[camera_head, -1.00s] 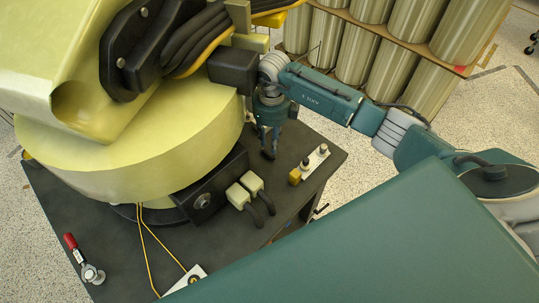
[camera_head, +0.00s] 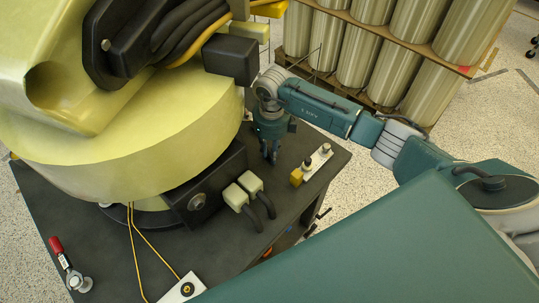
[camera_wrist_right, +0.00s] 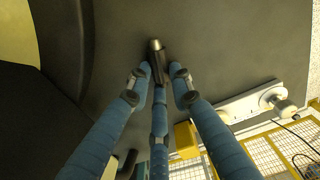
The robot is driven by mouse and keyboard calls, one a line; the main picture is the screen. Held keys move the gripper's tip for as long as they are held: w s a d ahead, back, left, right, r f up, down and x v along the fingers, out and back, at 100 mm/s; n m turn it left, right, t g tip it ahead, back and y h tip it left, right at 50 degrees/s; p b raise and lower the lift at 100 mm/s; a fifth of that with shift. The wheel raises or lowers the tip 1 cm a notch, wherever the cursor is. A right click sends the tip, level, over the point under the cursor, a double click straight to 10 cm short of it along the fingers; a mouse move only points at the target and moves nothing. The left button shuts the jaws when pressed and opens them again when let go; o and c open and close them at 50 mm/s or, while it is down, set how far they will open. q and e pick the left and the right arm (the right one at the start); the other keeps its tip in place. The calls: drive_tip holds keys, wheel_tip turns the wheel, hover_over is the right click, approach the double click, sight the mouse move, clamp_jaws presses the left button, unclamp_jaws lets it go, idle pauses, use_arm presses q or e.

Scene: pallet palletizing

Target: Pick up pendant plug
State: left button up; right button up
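A dark cylinder with a bright metal end, which looks like the pendant plug (camera_wrist_right: 156,48), shows in the right wrist view against the dark table top. My right gripper (camera_wrist_right: 159,72) has its blue fingers close around this plug, one on each side and one below it in the picture. Whether the fingertips press on it cannot be told. In the head view my right gripper (camera_head: 269,158) points down at the dark table (camera_head: 300,215), beside the yellow robot base; the plug cannot be made out there. My left gripper is not in view.
A big yellow robot (camera_head: 90,150) fills the left. Two pale connectors with black cables (camera_head: 243,192) stand near the gripper. A white plate with metal knobs and a yellow block (camera_head: 315,162) lies to its right. A red-handled clamp (camera_head: 68,262) is front left.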

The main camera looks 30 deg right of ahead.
clamp_jaws()
drive_tip(key=shift+r+p, duration=2.1)
drive_tip(key=shift+r, duration=0.9)
